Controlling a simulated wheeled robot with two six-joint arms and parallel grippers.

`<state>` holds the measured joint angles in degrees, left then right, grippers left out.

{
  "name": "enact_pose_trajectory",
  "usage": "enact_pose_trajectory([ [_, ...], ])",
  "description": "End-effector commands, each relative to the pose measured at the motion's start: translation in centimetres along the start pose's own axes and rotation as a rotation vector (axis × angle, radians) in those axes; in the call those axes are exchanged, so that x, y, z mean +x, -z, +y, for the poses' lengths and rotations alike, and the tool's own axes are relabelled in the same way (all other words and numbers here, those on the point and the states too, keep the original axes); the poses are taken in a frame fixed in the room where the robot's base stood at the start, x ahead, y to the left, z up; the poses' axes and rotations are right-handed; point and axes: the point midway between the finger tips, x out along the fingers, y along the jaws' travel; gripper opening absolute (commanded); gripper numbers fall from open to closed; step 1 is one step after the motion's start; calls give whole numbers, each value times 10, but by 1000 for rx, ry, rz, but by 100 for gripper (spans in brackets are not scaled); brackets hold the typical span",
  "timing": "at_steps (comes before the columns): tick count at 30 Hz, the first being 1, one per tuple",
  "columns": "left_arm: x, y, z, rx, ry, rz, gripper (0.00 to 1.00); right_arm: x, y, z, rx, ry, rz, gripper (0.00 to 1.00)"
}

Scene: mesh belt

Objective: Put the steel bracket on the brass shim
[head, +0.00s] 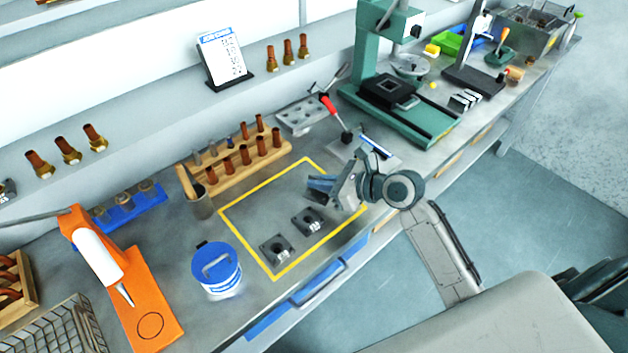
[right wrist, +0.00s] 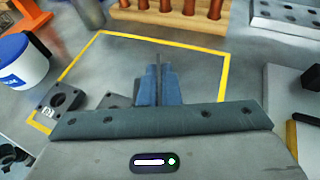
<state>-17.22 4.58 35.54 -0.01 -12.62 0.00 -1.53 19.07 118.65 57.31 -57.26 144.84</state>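I see no brass-coloured shim. My right gripper (head: 321,184) hovers over the outlined area, up and right of the farther block. In the right wrist view its blue fingers (right wrist: 158,85) are close together with a thin grey strip between them, which I cannot identify. One block (right wrist: 62,98) shows at left; the other (right wrist: 114,100) is partly hidden. My left gripper is not in view.
A blue-lidded tub (head: 217,270) stands left of the yellow outline (head: 240,234). A wooden rack (head: 235,172) with copper-coloured pieces stands behind it, beside a metal cup (head: 201,206). A green press (head: 420,115) stands at the right.

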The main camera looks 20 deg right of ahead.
Motion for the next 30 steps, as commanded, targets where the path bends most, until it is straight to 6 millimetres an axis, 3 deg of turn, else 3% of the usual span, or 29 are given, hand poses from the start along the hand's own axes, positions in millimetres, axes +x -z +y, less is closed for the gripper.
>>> enact_pose_trajectory([
  [6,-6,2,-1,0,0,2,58,23,-8,-20,1,-1,-1,0],
  [16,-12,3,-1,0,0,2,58,38,24,-21,3,-1,1,0],
  [27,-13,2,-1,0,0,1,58,39,28,-21,0,0,1,0],
  [30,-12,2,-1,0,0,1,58,39,28,-21,0,0,1,23],
])
